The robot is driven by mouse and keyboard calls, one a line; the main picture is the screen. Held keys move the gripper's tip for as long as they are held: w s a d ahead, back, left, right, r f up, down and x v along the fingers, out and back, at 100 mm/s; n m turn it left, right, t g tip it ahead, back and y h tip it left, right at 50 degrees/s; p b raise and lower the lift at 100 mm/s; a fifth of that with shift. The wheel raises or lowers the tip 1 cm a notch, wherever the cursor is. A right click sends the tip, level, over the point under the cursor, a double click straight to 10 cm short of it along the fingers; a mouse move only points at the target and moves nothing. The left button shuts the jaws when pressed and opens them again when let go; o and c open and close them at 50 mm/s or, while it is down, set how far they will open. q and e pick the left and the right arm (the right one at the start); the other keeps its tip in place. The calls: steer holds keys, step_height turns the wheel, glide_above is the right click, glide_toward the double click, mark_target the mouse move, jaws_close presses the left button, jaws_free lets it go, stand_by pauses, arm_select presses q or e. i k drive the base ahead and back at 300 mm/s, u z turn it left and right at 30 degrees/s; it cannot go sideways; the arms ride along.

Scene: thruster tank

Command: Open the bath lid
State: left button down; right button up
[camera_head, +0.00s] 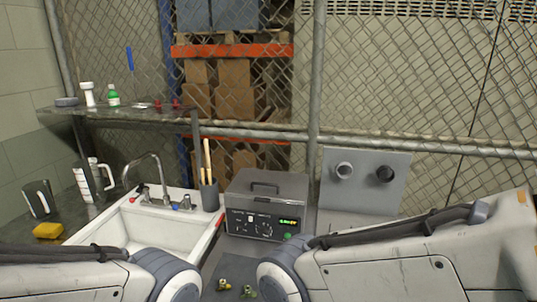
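The bath (252,225) is a grey metal box on the counter, just right of the sink, with knobs and a lit green display on its front. Its lid (290,186) lies flat on top and looks closed, with a dark bar handle (265,186) across it. My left arm comes in along the bottom left and my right arm along the bottom right, both in front of and below the bath. Neither gripper shows in the view; both arms bend down out of the picture at their rounded joints.
A white sink (145,228) with a tap (158,175) is left of the bath. A dark cup with wooden sticks (209,195) stands close to the bath's left side. A grey panel with two round ports (365,180) stands to the right. Small brass-coloured parts (223,285) lie in front.

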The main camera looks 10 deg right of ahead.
mark_target(268, 180)
steer(key=z, duration=0.7)
steer(key=i, duration=1)
steer(key=u, duration=0.6)
